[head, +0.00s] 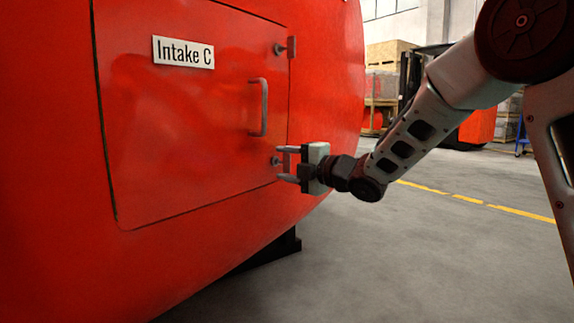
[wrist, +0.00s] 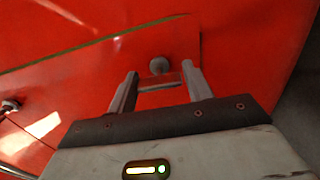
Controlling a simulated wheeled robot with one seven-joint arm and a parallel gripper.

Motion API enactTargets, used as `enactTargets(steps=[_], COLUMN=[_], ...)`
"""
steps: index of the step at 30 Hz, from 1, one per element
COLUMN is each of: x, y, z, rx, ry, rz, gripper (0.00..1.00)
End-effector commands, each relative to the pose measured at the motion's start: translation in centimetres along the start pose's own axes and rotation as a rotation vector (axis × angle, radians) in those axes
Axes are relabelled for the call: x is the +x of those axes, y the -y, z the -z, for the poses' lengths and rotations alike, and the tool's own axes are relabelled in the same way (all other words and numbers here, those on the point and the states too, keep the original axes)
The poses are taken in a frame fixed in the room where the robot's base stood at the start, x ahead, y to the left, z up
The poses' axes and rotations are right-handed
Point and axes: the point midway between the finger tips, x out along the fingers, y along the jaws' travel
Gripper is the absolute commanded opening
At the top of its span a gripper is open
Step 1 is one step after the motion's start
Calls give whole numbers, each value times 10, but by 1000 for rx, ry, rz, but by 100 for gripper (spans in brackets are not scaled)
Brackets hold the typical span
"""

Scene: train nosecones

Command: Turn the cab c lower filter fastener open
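The Intake C door (head: 190,120) is closed on the red nosecone. Its lower fastener (head: 275,161) sits at the door's lower right edge, a round knob with a grey crossbar. My gripper (head: 286,165) is at this fastener, its two fingers one above the other. In the wrist view my gripper (wrist: 160,82) has its fingers apart, one on each side of the crossbar (wrist: 160,84). The crossbar spans the gap from finger to finger; whether they press on it is unclear. The fastener's round knob (wrist: 159,64) shows just beyond the fingertips.
The upper fastener (head: 281,49) is at the door's upper right, its bar upright. A grey handle (head: 264,107) stands out between the two fasteners. The Intake C label (head: 183,52) is at the top. The floor (head: 420,245) to the right is clear.

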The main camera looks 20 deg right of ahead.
Motion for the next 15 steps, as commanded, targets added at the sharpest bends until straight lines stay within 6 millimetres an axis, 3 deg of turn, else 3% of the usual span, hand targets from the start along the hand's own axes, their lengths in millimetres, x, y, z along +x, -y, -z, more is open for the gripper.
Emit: enactTargets(steps=[10, 15], x=[-1, -16], y=[0, -2], z=[0, -1], rx=[2, 3], ry=[1, 3], rz=[0, 1], gripper=[65, 65])
